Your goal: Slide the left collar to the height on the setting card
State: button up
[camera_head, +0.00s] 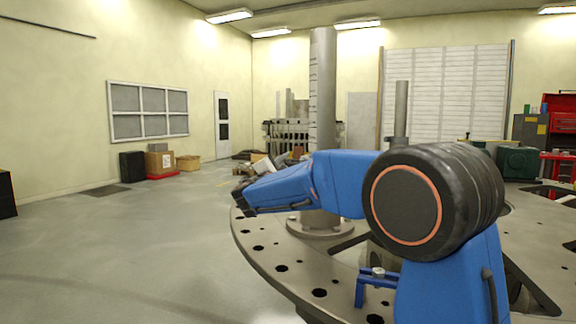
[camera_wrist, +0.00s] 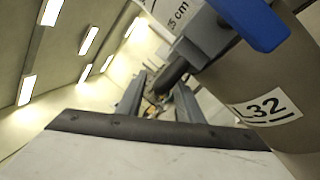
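The left post (camera_head: 322,100) stands upright with scale marks, its flanged foot on the round plate (camera_head: 270,255). My arm crosses in front of its lower part, and I cannot make out the collar in the head view. In the wrist view a grey collar block (camera_wrist: 207,38) with a blue lever (camera_wrist: 252,22) and a dark handle (camera_wrist: 172,75) sits close by, beside a scale strip (camera_wrist: 172,14) reading "cm". A white card (camera_wrist: 266,107) reads "L32". My gripper (camera_wrist: 160,86) looks open, its fingers apart with the handle's end near the gap; contact is unclear.
A second, thinner post (camera_head: 401,105) stands to the right, behind my arm. A blue bracket (camera_head: 376,284) sits on the plate in front. The plate has holes and slots. Open floor (camera_head: 130,245) lies to the left; boxes (camera_head: 160,162) stand by the wall.

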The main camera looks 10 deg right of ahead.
grip_shut()
notch_tip(320, 180, up, 15)
dwell(0.5)
grip_release()
jog(key=shift+a, duration=0.1)
jog(key=v, duration=1.7)
jog(key=shift+s, duration=0.15)
